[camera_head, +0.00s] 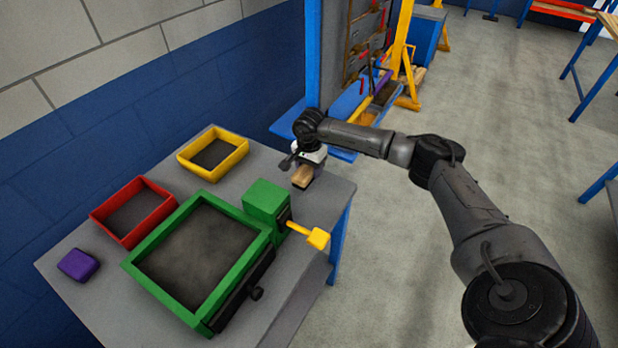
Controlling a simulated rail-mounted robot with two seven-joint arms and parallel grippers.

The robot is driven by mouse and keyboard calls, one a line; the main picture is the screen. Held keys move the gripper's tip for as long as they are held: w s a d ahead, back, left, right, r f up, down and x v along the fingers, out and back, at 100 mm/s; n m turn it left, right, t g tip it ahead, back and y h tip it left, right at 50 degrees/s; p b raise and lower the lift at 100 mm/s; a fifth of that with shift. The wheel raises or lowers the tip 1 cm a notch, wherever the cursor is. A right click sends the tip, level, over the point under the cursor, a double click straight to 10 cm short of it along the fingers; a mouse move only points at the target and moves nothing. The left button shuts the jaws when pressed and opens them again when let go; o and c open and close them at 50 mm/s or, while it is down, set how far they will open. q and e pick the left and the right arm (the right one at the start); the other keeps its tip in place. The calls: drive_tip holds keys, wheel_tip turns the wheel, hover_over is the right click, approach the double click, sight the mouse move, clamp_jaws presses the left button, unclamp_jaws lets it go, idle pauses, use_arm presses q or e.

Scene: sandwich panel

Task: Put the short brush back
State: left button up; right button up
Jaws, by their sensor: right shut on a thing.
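My right gripper (304,164) comes in from the right and hangs over the back right corner of the grey table. It is shut on a small tan block with a dark underside, which looks like the short brush (303,176). The brush is at or just above the table top; I cannot tell whether it touches. The gripper's fingers are mostly hidden by its own body. My left gripper is not in view.
On the grey table (72,237) are a green frame (172,235) with a yellow-handled green box (266,199), a red tray (153,229), a yellow tray (235,163) and a purple block (78,264). A tool rack (368,40) stands behind.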

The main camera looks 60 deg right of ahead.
drive_tip(key=shift+f+b, duration=0.5)
drive_tip(key=shift+f, duration=1.5)
drive_tip(key=shift+f, duration=0.15)
drive_tip(key=o, duration=0.8)
drive_tip(key=shift+r, duration=0.3)
wheel_tip(320, 180, up, 10)
drive_tip(key=shift+r+p, duration=0.2)
drive_tip(key=shift+p, duration=0.85)
drive_tip(key=shift+r, duration=0.65)
